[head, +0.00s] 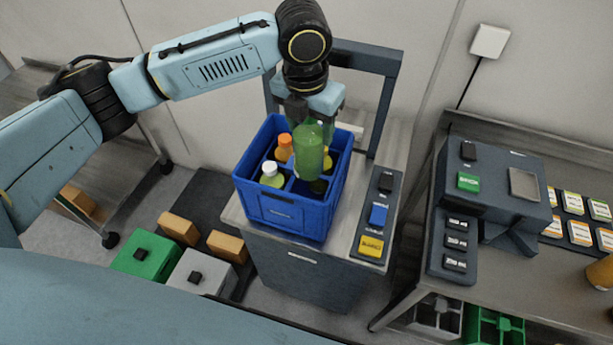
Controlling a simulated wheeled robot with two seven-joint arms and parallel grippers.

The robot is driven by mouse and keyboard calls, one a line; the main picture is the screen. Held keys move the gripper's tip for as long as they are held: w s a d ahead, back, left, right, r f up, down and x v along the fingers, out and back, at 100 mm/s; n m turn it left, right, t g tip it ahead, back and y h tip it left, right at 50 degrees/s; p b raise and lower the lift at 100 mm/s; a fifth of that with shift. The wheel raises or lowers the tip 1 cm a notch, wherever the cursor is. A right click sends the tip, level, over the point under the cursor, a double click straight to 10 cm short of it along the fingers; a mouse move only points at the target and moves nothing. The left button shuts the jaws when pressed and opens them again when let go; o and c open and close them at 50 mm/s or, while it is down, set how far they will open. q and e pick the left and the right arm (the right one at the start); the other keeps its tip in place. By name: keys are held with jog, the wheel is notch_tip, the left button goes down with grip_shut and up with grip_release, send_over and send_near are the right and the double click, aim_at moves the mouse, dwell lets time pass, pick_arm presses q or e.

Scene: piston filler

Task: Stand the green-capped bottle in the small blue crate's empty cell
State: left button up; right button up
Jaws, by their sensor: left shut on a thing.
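The small blue crate (288,213) stands on the cabinet top under a dark frame. In it I see a white-capped bottle (271,177), an orange-capped bottle (284,148) and a dark shape at the right. My left gripper (309,112) is shut on a green bottle (308,155), upright over the crate's right side. The gripper covers its top, so the cap is hidden. I cannot tell how far its base is inside a cell, and the cell below it is mostly hidden. My right gripper is not in view.
A button panel (376,222) lies right of the crate, with black, blue and yellow buttons. The dark frame (389,95) rises behind the crate. A workbench (552,285) with a control box (492,180) stands at the right. Green (147,257) and grey boxes sit on the floor.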

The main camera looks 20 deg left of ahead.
aim_at(309, 153)
pick_arm(q)
jog(key=f, duration=0.7)
jog(key=shift+s+p, duration=0.25)
jog(key=shift+p, duration=0.1)
notch_tip(309, 153, down, 4)
jog(key=shift+w+f, duration=0.1)
jog(key=shift+f, duration=0.6)
notch_tip(309, 153, down, 3)
jog(key=shift+f+p, duration=0.1)
jog(key=shift+p, duration=0.2)
jog(key=shift+f, duration=0.1)
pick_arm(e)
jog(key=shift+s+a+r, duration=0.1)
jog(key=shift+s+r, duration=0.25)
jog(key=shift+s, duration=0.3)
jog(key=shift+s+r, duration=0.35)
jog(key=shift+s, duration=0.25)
pick_arm(q)
jog(key=shift+f, duration=0.1)
